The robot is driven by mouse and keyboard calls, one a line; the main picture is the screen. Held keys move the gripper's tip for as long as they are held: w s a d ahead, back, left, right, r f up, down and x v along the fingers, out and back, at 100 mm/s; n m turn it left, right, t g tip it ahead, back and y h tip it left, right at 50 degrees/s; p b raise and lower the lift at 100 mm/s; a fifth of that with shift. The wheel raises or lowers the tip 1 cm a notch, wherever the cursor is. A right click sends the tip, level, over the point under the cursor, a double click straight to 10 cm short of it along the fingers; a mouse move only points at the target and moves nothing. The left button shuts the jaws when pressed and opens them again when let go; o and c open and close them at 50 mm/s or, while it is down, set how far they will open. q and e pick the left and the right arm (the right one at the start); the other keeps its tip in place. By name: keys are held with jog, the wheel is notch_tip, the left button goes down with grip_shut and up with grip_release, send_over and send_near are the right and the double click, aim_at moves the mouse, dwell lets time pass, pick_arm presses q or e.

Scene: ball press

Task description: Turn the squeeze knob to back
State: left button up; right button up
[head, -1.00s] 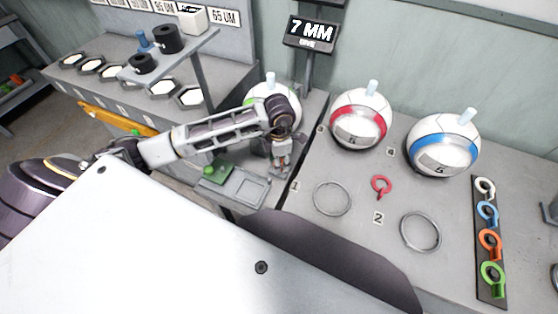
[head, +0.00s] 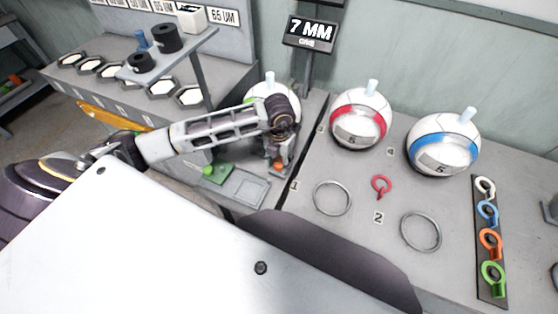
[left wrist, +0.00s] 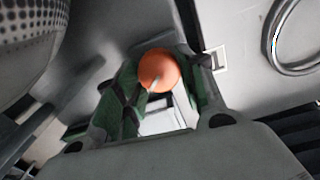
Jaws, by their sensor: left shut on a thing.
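An orange round knob (left wrist: 158,70) with a short white mark on its face sits between the green-padded fingers of my left gripper (left wrist: 160,82) in the left wrist view. The fingers are shut on it from both sides. In the head view my left gripper (head: 279,158) points down at the bench, with a bit of the orange knob (head: 279,167) showing at its tips. The white mark points towards the lower left in the wrist view. The knob's base is hidden. My right gripper is not in view.
A green part (head: 216,173) and a grey tray (head: 246,187) are left of the knob. A red-banded ball (head: 361,116) and a blue-banded ball (head: 443,148) stand to the right. A sign (head: 310,32) reads 7 MM. A white ball (head: 262,91) is partly behind my arm.

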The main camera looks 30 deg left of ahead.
pick_arm(q)
jog(key=shift+w+n, duration=0.1)
jog(key=shift+n, duration=1)
jog(key=n, duration=0.3)
jog(key=shift+r+n+p, duration=0.1)
jog(key=shift+n+p, duration=0.25)
jog(key=shift+n, duration=2.05)
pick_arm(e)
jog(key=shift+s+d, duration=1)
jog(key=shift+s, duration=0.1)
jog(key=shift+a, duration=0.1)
